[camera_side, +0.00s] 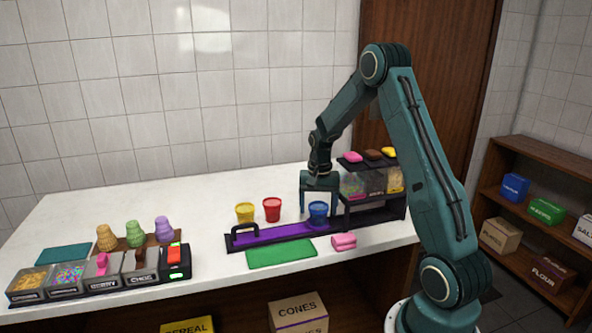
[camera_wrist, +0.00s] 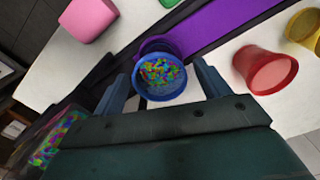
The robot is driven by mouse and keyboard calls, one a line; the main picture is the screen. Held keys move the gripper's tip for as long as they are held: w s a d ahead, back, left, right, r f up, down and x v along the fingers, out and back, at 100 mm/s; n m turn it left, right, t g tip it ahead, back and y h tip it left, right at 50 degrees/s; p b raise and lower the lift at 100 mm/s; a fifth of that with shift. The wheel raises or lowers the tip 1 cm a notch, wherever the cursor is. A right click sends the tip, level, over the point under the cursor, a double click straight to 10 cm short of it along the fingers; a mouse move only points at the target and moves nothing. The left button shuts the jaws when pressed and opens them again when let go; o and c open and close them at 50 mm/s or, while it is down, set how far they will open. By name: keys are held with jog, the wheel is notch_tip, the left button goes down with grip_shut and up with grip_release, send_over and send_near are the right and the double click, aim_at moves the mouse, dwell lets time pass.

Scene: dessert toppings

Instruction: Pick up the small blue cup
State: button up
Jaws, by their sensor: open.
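The small blue cup (camera_side: 318,211) stands upright at the right end of the purple strip in the side view. In the wrist view the blue cup (camera_wrist: 160,75) holds multicoloured sprinkles. My gripper (camera_side: 319,205) points down over the cup. In the wrist view its two fingers (camera_wrist: 163,85) are apart, one on each side of the cup. I cannot tell whether the fingers touch the cup.
A red cup (camera_side: 272,210) and a yellow cup (camera_side: 245,213) stand left of the blue cup. The purple tray (camera_side: 270,234) with a dark frame runs along them. A dispenser rack (camera_side: 371,184) stands close on the right. A pink block (camera_side: 343,241) and green mat (camera_side: 281,253) lie in front.

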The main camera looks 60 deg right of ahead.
jog(key=shift+f, duration=1.2)
jog(key=c, duration=1.2)
jog(key=shift+r, duration=0.2)
notch_tip(320, 180, up, 20)
jog(key=shift+f, duration=0.15)
